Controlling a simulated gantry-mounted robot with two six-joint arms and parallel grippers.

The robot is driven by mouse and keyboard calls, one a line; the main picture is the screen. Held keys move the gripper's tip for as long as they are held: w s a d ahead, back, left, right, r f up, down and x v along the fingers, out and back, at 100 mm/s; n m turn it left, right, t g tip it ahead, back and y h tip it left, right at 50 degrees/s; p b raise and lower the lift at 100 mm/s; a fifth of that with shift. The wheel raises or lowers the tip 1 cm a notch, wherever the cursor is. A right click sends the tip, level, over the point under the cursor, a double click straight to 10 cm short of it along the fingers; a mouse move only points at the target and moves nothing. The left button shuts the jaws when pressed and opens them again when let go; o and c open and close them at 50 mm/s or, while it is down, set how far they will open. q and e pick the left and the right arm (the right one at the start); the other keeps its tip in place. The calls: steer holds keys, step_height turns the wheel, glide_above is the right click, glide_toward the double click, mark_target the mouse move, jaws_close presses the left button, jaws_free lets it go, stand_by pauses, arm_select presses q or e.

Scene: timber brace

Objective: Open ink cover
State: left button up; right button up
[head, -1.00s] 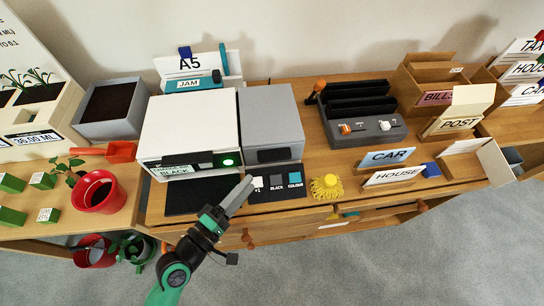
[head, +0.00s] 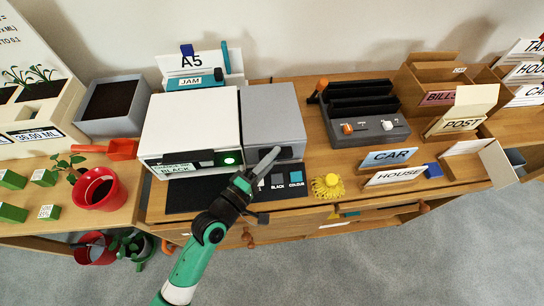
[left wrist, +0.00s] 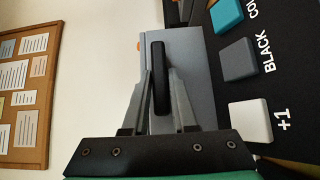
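The ink cover is the grey box front (head: 270,118) to the right of the white printer body, and it looks closed. Its black handle (head: 285,153) is on the lower front, partly hidden by my left gripper in the head view. My left gripper (head: 272,158) is at this handle. In the left wrist view the dark handle (left wrist: 161,75) stands between the two fingers of my left gripper (left wrist: 161,85), with a finger close on each side. I cannot tell whether the fingers press on it. My right gripper is not in view.
The white printer (head: 190,125) with a lit green button stands left of the cover. A dark key panel with +1, BLACK and COLOUR keys (head: 296,178) lies just below the gripper.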

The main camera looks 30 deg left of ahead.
arm_select(q)
jaws_close()
stand_by(1.1)
